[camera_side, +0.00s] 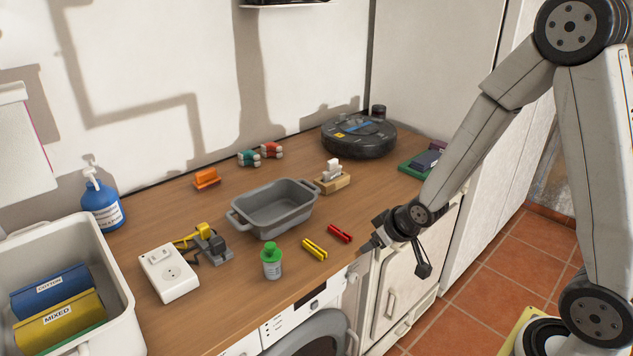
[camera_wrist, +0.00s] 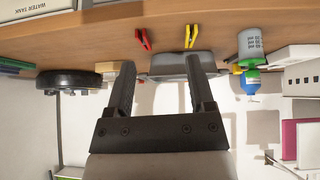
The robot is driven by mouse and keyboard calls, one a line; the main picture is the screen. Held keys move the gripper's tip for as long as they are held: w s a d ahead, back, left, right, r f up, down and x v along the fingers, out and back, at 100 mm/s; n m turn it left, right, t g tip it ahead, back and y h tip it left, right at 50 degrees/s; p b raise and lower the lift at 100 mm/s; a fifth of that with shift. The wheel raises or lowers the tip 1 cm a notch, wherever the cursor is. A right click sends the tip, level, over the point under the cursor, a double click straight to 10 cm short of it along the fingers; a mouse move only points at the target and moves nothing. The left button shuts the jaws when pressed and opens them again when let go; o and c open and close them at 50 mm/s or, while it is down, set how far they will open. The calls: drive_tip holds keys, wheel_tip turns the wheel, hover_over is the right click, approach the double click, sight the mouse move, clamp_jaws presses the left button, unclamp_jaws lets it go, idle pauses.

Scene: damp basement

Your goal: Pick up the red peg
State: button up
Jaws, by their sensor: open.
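The red peg (camera_side: 339,233) lies on the wooden worktop near its front edge, to the right of a yellow peg (camera_side: 314,249). My gripper (camera_side: 370,246) is just to the right of the red peg in the side view, apart from it, near the worktop's front edge. In the wrist view, which is upside down, the red peg (camera_wrist: 143,40) and the yellow peg (camera_wrist: 191,36) show beyond the fingertips. The two fingers of my gripper (camera_wrist: 159,65) are spread, with nothing held between them.
A grey basin (camera_side: 266,227) stands behind the pegs. A green-capped bottle (camera_side: 271,265) stands left of the yellow peg. A white socket box (camera_side: 169,275), a wooden block holder (camera_side: 332,183) and a robot vacuum (camera_side: 358,138) are also on the worktop (camera_side: 375,200).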

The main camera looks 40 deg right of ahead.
sight(342, 233)
drive_tip(key=w+d+f+t, duration=0.4)
drive_tip(key=w+f+t, duration=0.1)
drive_tip(key=w, duration=0.1)
drive_tip(key=shift+d+t+y, duration=0.2)
drive_tip(key=shift+t+y, duration=0.1)
drive_tip(key=shift+x, duration=1.3)
drive_tip(key=shift+w, duration=0.1)
drive_tip(key=shift+x, duration=2.5)
drive_tip(key=shift+f, duration=0.1)
clamp_jaws()
